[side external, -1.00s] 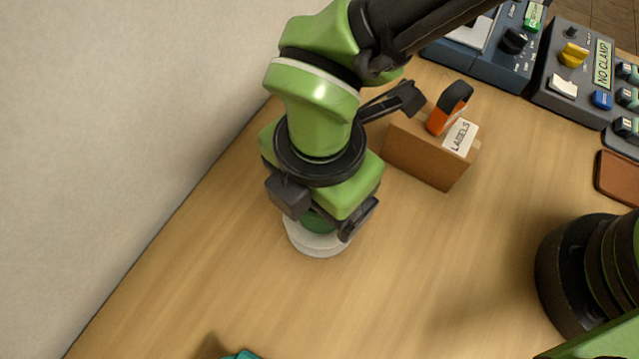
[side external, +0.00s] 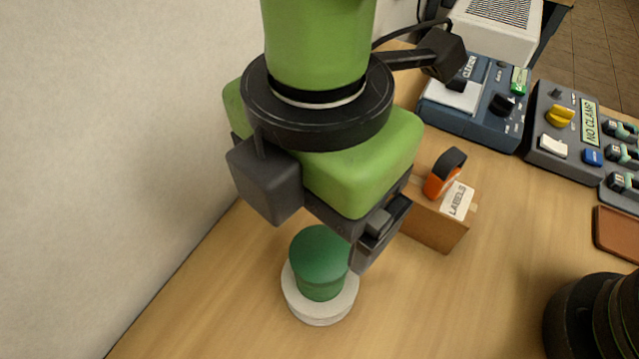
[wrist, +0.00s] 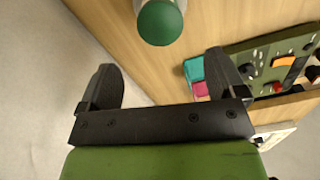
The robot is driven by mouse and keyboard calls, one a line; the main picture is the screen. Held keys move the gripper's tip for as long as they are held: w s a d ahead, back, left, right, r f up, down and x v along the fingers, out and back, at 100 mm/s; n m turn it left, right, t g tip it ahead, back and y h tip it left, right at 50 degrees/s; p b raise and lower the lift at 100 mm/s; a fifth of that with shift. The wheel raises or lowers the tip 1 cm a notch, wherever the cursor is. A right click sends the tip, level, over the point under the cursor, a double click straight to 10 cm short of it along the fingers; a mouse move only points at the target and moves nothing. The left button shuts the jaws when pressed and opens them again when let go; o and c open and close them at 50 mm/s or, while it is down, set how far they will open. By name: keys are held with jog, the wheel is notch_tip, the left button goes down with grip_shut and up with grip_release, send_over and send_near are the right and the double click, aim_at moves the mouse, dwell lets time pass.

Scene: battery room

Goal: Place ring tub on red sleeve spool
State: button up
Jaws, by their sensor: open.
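A green cylinder with a domed top (side external: 320,255) stands upright in the middle of a white round piece (side external: 318,312) on the table. I cannot tell whether the white piece is the ring tub around the green cylinder or a base fixed to it. The green top (wrist: 160,22) also shows at the upper edge of the wrist view. My gripper (side external: 322,215) is above it, tilted, jaws apart with nothing between them. In the wrist view both fingers (wrist: 163,72) are spread and the green top lies beyond their tips. No red sleeve spool is visible.
A brown LABELS box (side external: 432,228) with an orange-and-black item (side external: 444,175) stands right of the gripper. Control panels (side external: 562,130) and a brown tray (side external: 617,238) line the right. A wall is close on the left. Teal (wrist: 195,70) and pink (wrist: 201,89) pieces show in the wrist view.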

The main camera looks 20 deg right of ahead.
jog(key=shift+r, duration=0.4)
jog(key=w+d+r+m+t+y, duration=0.1)
jog(key=w+d+r+m, duration=0.1)
jog(key=d+r+m, duration=0.6)
jog(key=w+d+r+m+t+y, duration=0.2)
jog(key=d+r+m, duration=0.3)
jog(key=d, duration=0.5)
jog(key=s+d+m+t, duration=0.2)
jog(key=s+d+m, duration=0.2)
jog(key=d+m, duration=0.2)
jog(key=s+d+f+m+t+h, duration=0.1)
jog(key=s+d+m, duration=0.3)
jog(key=m, duration=0.5)
jog(key=shift+d+f+m+t, duration=0.25)
jog(key=shift+d+t, duration=0.35)
jog(key=shift+d, duration=0.55)
jog(key=shift+s, duration=0.1)
